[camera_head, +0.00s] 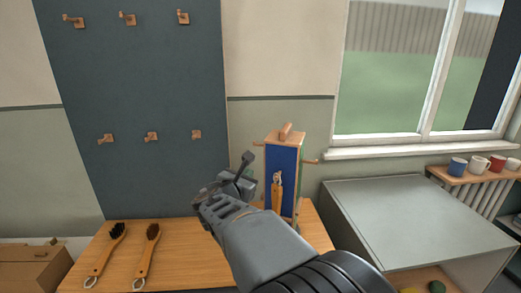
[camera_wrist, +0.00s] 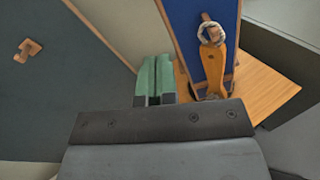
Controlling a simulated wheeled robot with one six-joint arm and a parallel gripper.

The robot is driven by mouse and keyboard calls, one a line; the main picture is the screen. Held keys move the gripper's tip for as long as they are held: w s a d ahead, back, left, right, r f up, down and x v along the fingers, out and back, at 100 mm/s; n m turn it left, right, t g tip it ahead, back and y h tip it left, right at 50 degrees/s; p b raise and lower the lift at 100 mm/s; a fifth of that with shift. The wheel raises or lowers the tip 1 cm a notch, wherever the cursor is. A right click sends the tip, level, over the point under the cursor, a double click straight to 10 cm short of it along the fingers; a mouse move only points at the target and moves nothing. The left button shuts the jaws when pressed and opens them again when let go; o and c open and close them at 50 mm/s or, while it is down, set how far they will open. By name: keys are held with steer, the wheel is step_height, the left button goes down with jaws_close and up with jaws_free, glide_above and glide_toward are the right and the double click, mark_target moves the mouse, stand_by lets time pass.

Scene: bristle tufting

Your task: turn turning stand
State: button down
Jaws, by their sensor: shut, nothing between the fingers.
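The turning stand (camera_head: 283,158) is a tall wooden block with a blue front panel, a knob on top and side pegs. It stands upright on the wooden table. A wooden-handled brush (camera_head: 277,192) hangs on its blue face by a pale loop. In the wrist view the stand's blue panel (camera_wrist: 186,22) and the brush (camera_wrist: 213,68) show at the upper right. My gripper (camera_head: 242,180) is just left of the stand in the head view. Its green fingers (camera_wrist: 155,75) are shut and empty, left of the panel; I cannot tell whether they touch the stand. My arm hides part of the table.
Two brushes (camera_head: 108,250) (camera_head: 147,252) lie on the table (camera_head: 190,258) at the left. A dark board (camera_head: 150,75) with several wooden hooks is on the wall behind. A grey cabinet (camera_head: 410,215) stands at the right, with mugs (camera_head: 458,166) on a shelf beyond. A cardboard box (camera_head: 30,275) sits lower left.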

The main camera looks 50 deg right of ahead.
steer(key=w+d+r+n+p, duration=0.1)
steer(key=w+d, duration=0.2)
steer(key=d, duration=0.3)
steer(key=w+d+n+t+h+p, duration=0.1)
steer(key=w+d+n+p, duration=0.1)
steer(key=w+d, duration=0.2)
steer(key=d, duration=0.3)
steer(key=shift+w+d+r, duration=0.3)
steer(key=shift+r, duration=0.1)
steer(key=shift+d+r, duration=0.1)
